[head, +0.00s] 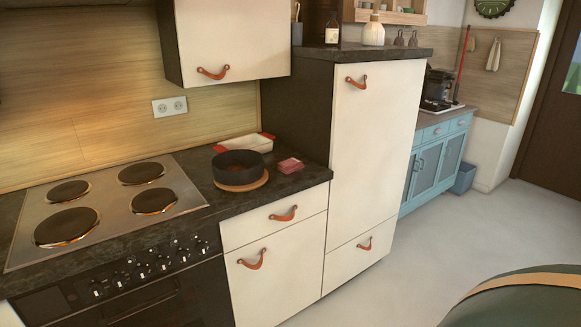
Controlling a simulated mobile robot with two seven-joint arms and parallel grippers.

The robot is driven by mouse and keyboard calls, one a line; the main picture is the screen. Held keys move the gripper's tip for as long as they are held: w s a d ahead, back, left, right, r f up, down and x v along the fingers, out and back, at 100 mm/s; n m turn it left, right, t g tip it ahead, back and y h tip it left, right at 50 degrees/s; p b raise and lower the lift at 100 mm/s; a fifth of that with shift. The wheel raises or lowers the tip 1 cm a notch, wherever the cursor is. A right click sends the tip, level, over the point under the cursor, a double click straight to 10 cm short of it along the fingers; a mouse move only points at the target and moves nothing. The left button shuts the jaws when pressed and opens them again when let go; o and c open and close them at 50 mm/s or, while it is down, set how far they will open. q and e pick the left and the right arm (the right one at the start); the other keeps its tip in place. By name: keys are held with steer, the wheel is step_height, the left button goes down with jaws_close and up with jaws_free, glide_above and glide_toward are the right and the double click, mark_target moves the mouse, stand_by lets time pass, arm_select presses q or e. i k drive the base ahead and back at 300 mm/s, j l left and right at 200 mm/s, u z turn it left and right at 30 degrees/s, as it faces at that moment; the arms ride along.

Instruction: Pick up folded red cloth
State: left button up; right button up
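The folded red cloth (290,165) lies on the dark countertop (289,185), to the right of a black pot (238,168). It looks like a small flat stack with a pattern too small to make out. The tall white cabinet (368,150) rises to the right of the counter. Neither of my grippers is in view.
The pot stands on a round wooden board. Behind it is a white dish with red handles (246,143). A stove with several burners (105,207) lies to the left. Open floor (430,255) lies at the right, with a dark green rounded thing (520,305) at the lower right corner.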

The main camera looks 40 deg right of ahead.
mark_target(287, 166)
steer(key=i+l, duration=0.1)
steer(key=l, duration=0.3)
steer(key=i+l+z, duration=0.1)
steer(key=l, duration=0.3)
steer(key=i+l, duration=0.1)
steer(key=l, duration=0.25)
steer(key=i+l, duration=0.1)
steer(key=l, duration=0.3)
steer(key=i+l+z, duration=0.1)
steer(key=l, duration=0.25)
steer(key=i+l, duration=0.1)
steer(key=l, duration=0.3)
steer(key=i+l+z, duration=0.1)
steer(key=l, duration=0.25)
steer(key=i+l, duration=0.15)
steer(key=l, duration=0.25)
